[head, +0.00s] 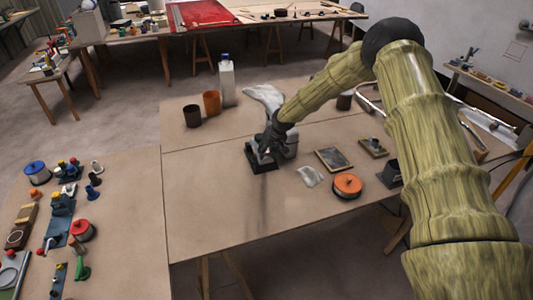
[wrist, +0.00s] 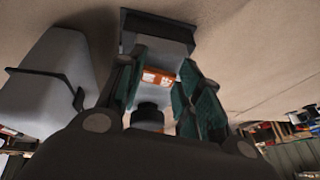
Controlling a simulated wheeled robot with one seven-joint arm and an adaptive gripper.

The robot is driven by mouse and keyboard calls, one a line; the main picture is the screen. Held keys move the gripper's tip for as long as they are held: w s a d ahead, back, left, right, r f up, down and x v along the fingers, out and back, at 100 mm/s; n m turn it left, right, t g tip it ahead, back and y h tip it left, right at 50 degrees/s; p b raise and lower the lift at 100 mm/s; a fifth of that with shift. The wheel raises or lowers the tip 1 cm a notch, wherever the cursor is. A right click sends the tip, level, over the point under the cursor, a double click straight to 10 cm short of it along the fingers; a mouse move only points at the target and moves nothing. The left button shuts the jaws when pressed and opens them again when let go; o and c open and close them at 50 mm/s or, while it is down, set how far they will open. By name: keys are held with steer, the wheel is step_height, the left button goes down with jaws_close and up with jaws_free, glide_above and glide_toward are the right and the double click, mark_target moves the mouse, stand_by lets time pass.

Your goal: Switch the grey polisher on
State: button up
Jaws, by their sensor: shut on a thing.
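The grey polisher (head: 256,154), a small grey body on a black base, sits on the middle table under my gripper (head: 270,146). In the wrist view the polisher (wrist: 165,50) lies between the two green-padded fingers of my gripper (wrist: 165,85). An orange and white label and a round black part show between the fingers. My gripper is shut on the polisher. The fingers and palm hide much of its body, and I cannot make out a switch or its state.
A larger grey thing with a black band (wrist: 52,85) stands close beside my gripper. A white bottle (head: 227,82), an orange cup (head: 212,103) and a dark cup (head: 192,116) stand behind. An orange-topped round tin (head: 347,185) is to the right. The table's left front is clear.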

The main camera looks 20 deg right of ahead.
stand_by(0.3)
steer(key=o, duration=1)
steer(key=shift+f, duration=0.1)
steer(key=shift+o, duration=0.2)
steer(key=shift+s+d+r, duration=0.1)
steer(key=shift+s+r, duration=0.05)
steer(key=shift+r, duration=0.5)
steer(key=v, duration=1)
steer(key=shift+s+r, duration=0.25)
steer(key=shift+s, duration=0.05)
steer(key=shift+d, duration=0.15)
